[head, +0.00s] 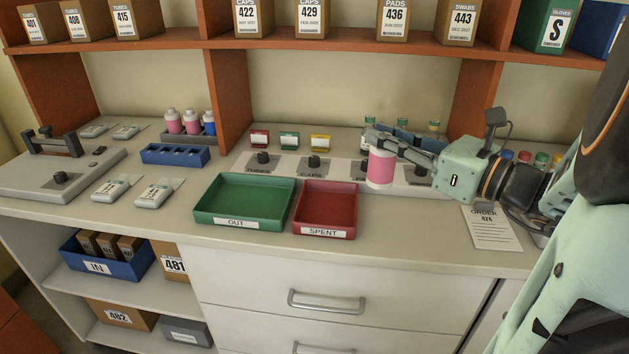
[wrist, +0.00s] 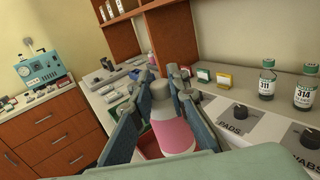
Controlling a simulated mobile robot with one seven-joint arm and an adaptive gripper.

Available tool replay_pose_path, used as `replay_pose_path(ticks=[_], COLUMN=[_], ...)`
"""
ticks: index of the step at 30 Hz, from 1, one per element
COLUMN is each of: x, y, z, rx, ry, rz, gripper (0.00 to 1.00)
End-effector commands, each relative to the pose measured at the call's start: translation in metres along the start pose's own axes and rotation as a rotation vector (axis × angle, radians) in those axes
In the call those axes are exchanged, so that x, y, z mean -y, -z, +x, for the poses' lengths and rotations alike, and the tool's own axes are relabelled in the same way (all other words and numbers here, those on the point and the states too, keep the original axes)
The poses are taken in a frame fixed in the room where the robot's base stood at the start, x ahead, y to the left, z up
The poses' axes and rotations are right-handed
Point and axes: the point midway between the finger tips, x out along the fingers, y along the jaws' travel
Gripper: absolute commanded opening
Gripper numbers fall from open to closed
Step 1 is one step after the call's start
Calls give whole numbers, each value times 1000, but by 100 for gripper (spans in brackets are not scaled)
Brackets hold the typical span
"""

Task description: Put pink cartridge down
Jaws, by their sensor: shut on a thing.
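My gripper (head: 378,145) is shut on the pink cartridge (head: 381,169), a white-topped bottle with a pink body. It hangs roughly upright in front of the knob panel, to the right of the red SPENT tray (head: 325,211) and above the counter. In the wrist view, the fingers of my gripper (wrist: 160,95) flank the pink cartridge (wrist: 172,136), with red tray partly visible behind it. The green OUT tray (head: 240,226) is left of the red one. Both trays look empty.
Two more pink bottles (head: 173,121) and a blue one (head: 209,123) stand in a grey rack at the back left. A blue rack (head: 175,155) with slots is in front of them. Knobs (head: 314,161) line the panel. Counter right of the red tray (head: 400,225) is clear.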

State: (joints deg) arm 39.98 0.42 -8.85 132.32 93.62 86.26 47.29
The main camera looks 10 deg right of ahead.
Motion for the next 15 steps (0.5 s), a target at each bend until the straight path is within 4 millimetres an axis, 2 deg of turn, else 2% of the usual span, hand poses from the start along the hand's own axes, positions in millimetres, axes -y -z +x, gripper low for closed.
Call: replay_pose_path(ticks=[1, 7, 10, 15], x=[-4, -14, -17, -20], y=[9, 32, 54, 74], z=[14, 63, 78, 95], rx=[0, -1, -2, -1], ry=[-6, -6, -4, -1], rz=[3, 2, 5, 3], gripper=[0, 0, 0, 0])
